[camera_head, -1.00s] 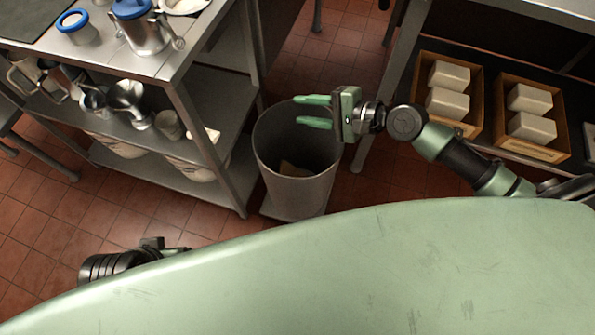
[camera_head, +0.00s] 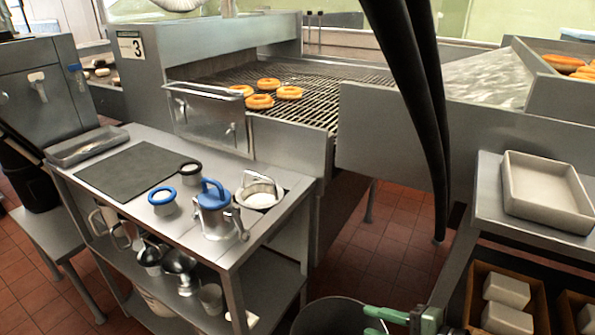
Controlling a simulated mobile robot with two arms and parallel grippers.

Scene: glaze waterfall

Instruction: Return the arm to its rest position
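My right gripper (camera_head: 368,321) shows at the bottom edge of the head view, its green fingers pointing left. The two fingers are apart with nothing seen between them, though the frame's edge cuts off part of the hand. It is over or beside the round grey bin (camera_head: 312,317), whose far rim shows at the bottom edge. The rest of my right arm is out of the picture. My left gripper is not in view.
A steel work table (camera_head: 262,236) stands left, holding a dark mat (camera_head: 128,181) and a blue-handled dispenser (camera_head: 214,212). A conveyor (camera_head: 330,84) carries several doughnuts behind. At right, a side table bears a white tray (camera_head: 545,195) above wooden crates (camera_head: 468,290).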

